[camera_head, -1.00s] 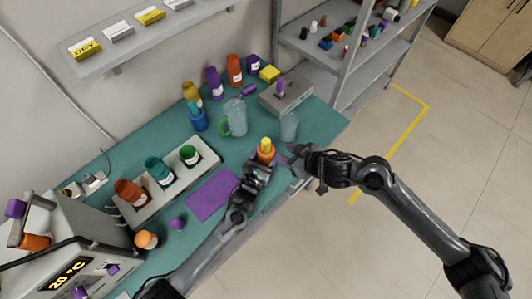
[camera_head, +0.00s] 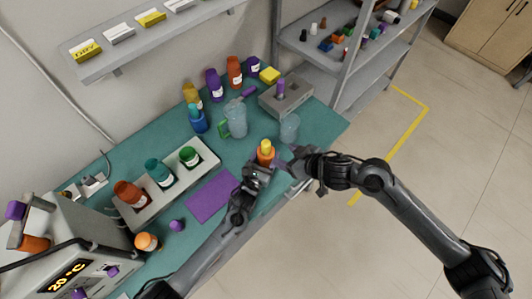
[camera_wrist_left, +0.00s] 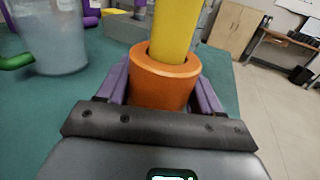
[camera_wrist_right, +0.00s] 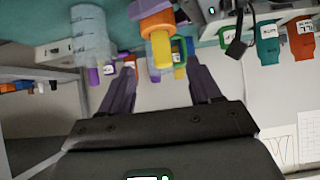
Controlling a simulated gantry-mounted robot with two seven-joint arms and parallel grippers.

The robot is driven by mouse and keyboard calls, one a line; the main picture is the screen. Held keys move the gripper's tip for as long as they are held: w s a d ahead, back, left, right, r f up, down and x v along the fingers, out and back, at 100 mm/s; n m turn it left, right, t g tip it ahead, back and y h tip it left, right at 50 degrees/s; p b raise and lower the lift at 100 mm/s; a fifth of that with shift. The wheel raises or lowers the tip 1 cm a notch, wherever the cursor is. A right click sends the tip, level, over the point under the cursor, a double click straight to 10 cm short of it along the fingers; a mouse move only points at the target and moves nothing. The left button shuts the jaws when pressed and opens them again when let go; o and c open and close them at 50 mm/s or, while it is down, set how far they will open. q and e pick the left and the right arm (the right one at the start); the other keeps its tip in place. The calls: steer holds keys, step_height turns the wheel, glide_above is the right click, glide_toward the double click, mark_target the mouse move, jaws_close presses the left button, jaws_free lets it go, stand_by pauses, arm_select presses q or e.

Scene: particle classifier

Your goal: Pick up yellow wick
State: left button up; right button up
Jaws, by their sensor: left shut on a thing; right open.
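The yellow wick (camera_head: 266,146) stands upright in an orange holder (camera_head: 266,158) near the table's front edge. My left gripper (camera_head: 264,166) is shut around the orange holder. In the left wrist view the wick (camera_wrist_left: 174,28) rises out of the holder's round opening (camera_wrist_left: 165,70). My right gripper (camera_head: 284,163) is open, just right of the holder. In the right wrist view the wick (camera_wrist_right: 161,48) appears between the spread fingers (camera_wrist_right: 163,66), without visible contact; its exact distance from them cannot be told.
A clear beaker (camera_head: 289,127) stands close behind my right gripper. A jug with a green handle (camera_head: 236,118) stands behind the wick. A purple mat (camera_head: 213,196) lies left of my left gripper. Coloured bottles and a grey box (camera_head: 287,97) line the back.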

steer(key=shift+a, duration=0.1)
steer(key=m+t+h, duration=0.5)
steer(key=m+t, duration=0.1)
steer(key=m, duration=0.1)
glide_toward(267, 149)
steer(key=shift+x, duration=5.9)
steer(key=shift+c, duration=0.4)
jaws_close()
